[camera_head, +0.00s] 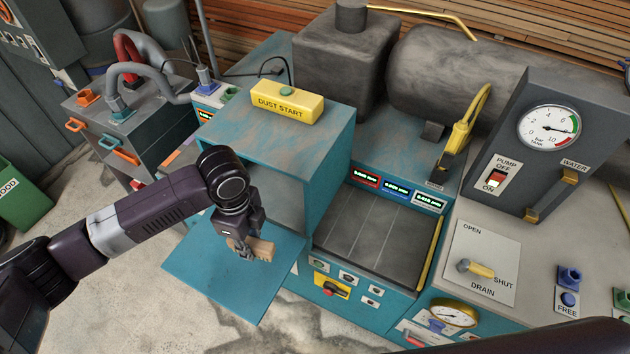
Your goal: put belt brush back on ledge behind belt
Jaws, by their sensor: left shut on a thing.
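My left gripper (242,247) is shut on the belt brush (262,250), a small block with a tan wooden back. It holds the brush over the lowered teal flap in front of the open cabinet. The fingers hide part of the brush, and its bristles are hard to make out. The belt (372,238) is a dark, flat surface to the right of the gripper. Behind the belt, past a row of small displays, is a teal ledge (392,148). My right gripper is not in view.
The teal cabinet (328,165) with a yellow DUST START box (287,101) on top stands between gripper and ledge. A yellow-handled tool (460,132) stands at the ledge's right end. A grey tank (445,75) is behind. The lowered flap (205,275) lies below the gripper.

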